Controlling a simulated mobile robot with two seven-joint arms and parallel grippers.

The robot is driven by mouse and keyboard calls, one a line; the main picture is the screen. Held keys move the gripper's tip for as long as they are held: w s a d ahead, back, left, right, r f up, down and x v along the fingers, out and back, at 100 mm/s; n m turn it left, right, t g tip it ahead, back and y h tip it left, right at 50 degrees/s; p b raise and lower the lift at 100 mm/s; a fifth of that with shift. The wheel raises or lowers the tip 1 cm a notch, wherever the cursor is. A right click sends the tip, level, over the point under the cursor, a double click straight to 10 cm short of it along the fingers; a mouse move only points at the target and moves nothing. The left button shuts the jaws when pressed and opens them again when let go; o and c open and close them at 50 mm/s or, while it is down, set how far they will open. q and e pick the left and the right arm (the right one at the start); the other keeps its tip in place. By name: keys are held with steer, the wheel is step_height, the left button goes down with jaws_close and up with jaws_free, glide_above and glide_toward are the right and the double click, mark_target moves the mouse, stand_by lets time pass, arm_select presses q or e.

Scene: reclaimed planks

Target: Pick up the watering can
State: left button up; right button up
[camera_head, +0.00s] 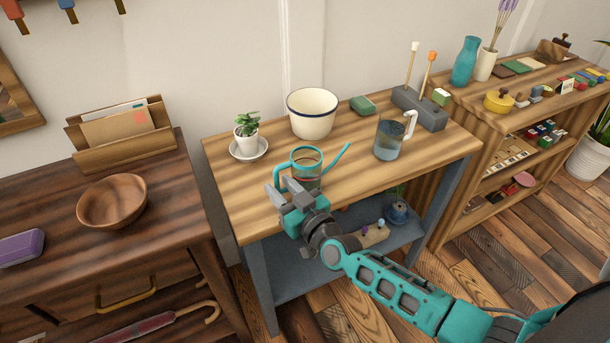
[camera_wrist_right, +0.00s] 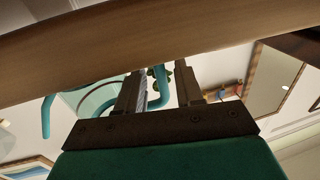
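The watering can (camera_head: 306,168) is teal with a see-through-looking body. It stands upright near the front edge of the striped wooden table, spout to the right and handle to the left. My right gripper (camera_head: 279,187) is at its handle side, its fingers apart. In the right wrist view, the can (camera_wrist_right: 88,98) is left of my right gripper (camera_wrist_right: 163,82), and part of its teal handle shows between the two open fingers. I cannot tell whether a finger touches it. My arm and gripper hide the can's lower part. My left gripper is not in view.
A dark cabinet with a wooden bowl (camera_head: 112,201) is left. Shelves stand right.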

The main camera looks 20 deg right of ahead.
steer(key=shift+x, duration=1.05)
jaws_close()
